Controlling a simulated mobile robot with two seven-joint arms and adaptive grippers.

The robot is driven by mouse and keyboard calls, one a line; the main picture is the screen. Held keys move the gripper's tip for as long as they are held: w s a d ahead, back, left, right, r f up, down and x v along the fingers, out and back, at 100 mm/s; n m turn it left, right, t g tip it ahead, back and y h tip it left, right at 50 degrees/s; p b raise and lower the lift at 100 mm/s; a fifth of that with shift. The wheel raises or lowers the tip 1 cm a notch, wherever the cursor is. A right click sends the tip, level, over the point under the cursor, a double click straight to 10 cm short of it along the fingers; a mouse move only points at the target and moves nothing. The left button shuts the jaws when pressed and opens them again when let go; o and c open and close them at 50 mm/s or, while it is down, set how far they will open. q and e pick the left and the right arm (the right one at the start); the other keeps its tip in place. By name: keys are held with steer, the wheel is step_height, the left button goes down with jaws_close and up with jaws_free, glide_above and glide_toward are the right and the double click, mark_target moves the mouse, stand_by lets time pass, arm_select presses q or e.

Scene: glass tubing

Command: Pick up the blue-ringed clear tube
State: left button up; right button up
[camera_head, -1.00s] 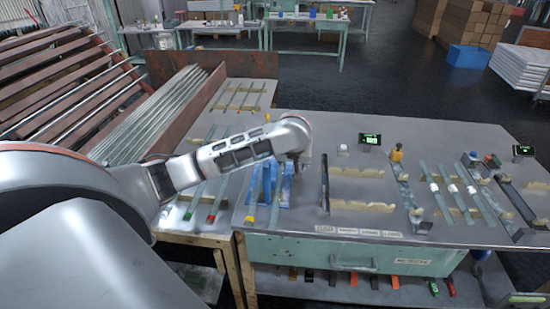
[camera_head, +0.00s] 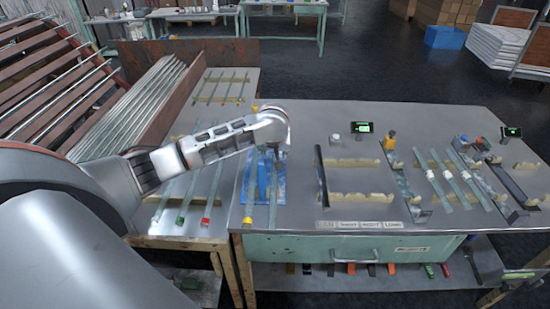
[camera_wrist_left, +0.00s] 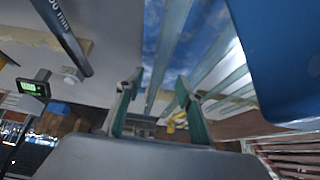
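No blue ring can be made out on any tube. In the head view, my left wrist hangs over the far end of the fixture and hides the fingers. My right gripper is out of view.
Tubes with green and red ends (camera_head: 205,200) lie on the left bench. Right of the fixture stand a dark bar (camera_head: 321,175), pale notched racks (camera_head: 362,197) and white-ringed tubes (camera_head: 455,180). A small green display (camera_head: 362,127) stands behind.

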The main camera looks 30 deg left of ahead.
arm_select(q)
steer(key=shift+x, duration=1.7)
steer(key=shift+w+d, duration=0.1)
jaws_close()
steer(key=shift+r, duration=0.15)
